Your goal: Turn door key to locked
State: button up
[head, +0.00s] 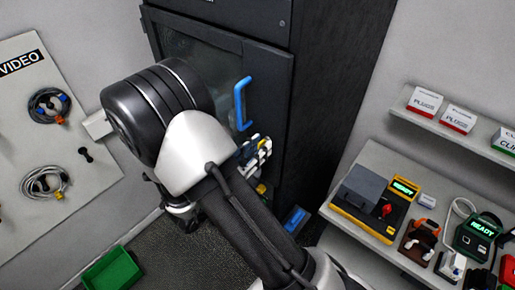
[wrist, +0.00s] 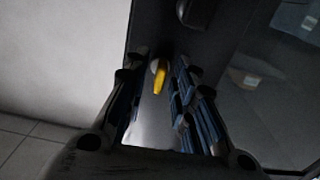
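The yellow key (wrist: 160,78) sits in a round lock on the dark cabinet door (wrist: 222,62) in the wrist view. Its yellow part hangs downward in that picture, nearly in line with the fingers. My gripper (wrist: 159,62) is open, with one blue-padded finger on each side of the key and a gap to both. In the head view my gripper (head: 254,150) is at the front of the dark cabinet (head: 268,75), below the blue door handle (head: 241,103). A small yellow patch shows under it there; I cannot tell whether it is the key. My arm hides much of the door.
A wall board (head: 25,105) with coiled cables hangs at the left. A green bin (head: 112,272) stands on the floor below. A shelf with boxes and a bench (head: 375,160) with several devices are at the right. A blue object (head: 295,219) lies low by the cabinet.

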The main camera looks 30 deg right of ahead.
dwell(0.3)
jog(key=v, duration=1.2)
jog(key=shift+r, duration=0.1)
